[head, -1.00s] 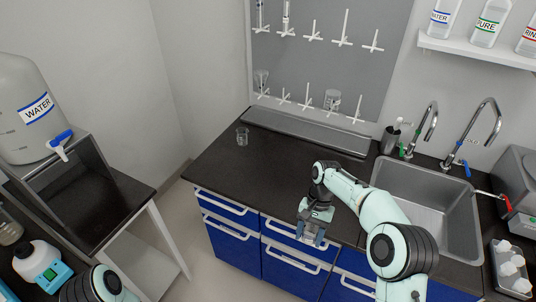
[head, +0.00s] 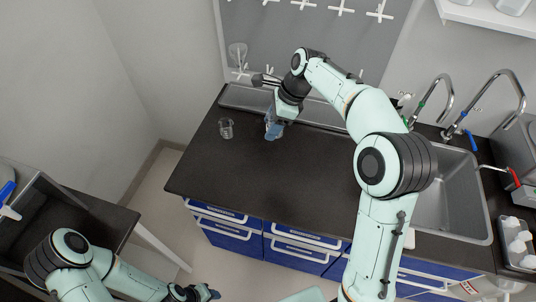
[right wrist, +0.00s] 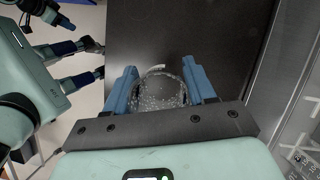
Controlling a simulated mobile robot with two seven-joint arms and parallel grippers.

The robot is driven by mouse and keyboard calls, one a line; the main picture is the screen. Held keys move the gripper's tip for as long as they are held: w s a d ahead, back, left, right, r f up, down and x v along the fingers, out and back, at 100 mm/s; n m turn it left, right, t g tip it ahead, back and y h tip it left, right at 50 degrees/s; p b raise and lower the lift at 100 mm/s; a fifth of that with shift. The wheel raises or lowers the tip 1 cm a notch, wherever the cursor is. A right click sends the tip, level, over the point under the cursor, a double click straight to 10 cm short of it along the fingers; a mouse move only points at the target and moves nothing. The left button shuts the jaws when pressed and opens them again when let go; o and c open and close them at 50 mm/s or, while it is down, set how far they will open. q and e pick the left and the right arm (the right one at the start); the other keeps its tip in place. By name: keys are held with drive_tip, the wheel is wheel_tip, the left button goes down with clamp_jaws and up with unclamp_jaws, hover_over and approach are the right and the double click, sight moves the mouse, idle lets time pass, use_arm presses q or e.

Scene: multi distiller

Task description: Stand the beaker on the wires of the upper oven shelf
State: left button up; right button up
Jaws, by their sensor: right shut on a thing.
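My right gripper (head: 273,132) is above the back left part of the black counter, its blue fingers pointing down. In the right wrist view it is shut on a clear glass beaker (right wrist: 163,92), which sits between the two blue fingers. In the head view the held beaker is mostly hidden by the fingers. Whether it touches the counter I cannot tell. A second glass beaker (head: 226,128) stands upright on the counter to the left of the gripper. My left gripper (head: 207,293) is low at the bottom edge; its fingers are too small to read. No oven or wire shelf shows.
The black counter (head: 255,185) is bare in front of the gripper. A grey pegboard (head: 300,35) with white pegs and a hanging glass (head: 238,55) rises behind. The sink (head: 450,200) with taps is at right. A dark-topped stand (head: 95,215) is at left.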

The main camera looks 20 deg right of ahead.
drive_tip(key=f, duration=0.4)
drive_tip(key=f+b, duration=0.1)
drive_tip(key=f, duration=0.4)
drive_tip(key=f+b, duration=0.1)
drive_tip(key=f, duration=0.4)
drive_tip(key=shift+s+d+f, duration=0.1)
drive_tip(key=shift+s+f, duration=0.05)
drive_tip(key=shift+s, duration=0.2)
use_arm(q)
drive_tip(key=shift+s+f+b, duration=0.3)
drive_tip(key=shift+s+f, duration=1.55)
drive_tip(key=shift+s, duration=0.1)
use_arm(e)
drive_tip(key=shift+f, duration=2.65)
drive_tip(key=shift+w+f, duration=0.1)
drive_tip(key=o, duration=1)
